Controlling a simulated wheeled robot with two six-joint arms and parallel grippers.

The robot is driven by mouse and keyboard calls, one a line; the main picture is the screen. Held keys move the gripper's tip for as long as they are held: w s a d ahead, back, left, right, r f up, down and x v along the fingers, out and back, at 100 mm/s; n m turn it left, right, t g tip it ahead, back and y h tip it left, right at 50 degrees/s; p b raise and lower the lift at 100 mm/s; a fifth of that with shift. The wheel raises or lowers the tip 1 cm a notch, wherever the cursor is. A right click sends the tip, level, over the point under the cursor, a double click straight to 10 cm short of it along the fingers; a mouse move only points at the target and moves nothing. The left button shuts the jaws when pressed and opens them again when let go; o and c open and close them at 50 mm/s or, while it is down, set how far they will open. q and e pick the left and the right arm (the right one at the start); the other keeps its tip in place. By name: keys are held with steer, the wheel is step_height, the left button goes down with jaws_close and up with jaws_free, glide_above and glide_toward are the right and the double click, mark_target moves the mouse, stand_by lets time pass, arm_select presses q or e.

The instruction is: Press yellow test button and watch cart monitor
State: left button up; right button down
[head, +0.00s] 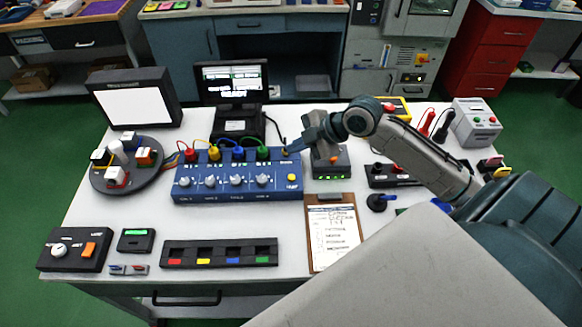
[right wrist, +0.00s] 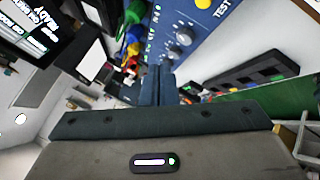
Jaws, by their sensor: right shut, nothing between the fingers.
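The blue test box (head: 240,190) stands mid-table with a row of knobs. Its round yellow test button (head: 291,178) is at the right end of its top panel. In the right wrist view the yellow button (right wrist: 203,4) is at the top edge beside the word TEST. The monitor (head: 231,84) behind the box is lit with white text on black; a line looks like READY. My right gripper (head: 291,149) is shut and empty, over the box's back right corner, behind and apart from the button. My left gripper is not in view.
Coloured plugs and cables (head: 213,154) rise along the box's back edge. A grey device (head: 331,165) with green lights stands right of the box, close to my gripper. A clipboard (head: 334,232) lies in front of it. A dark strip with coloured squares (head: 219,253) lies ahead of the box.

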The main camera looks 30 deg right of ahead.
mark_target(292, 178)
step_height(292, 178, down, 8)
steer(key=b, duration=0.5)
steer(key=shift+r+b, duration=0.15)
steer(key=shift+b, duration=0.15)
steer(key=shift+s+f, duration=0.1)
steer(key=shift+f, duration=0.1)
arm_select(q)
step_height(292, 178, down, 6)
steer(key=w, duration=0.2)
arm_select(e)
steer(key=shift+f, duration=0.1)
stand_by(0.6)
arm_select(q)
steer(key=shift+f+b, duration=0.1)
steer(key=shift+b, duration=0.2)
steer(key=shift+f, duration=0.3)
arm_select(e)
steer(key=shift+f, duration=0.4)
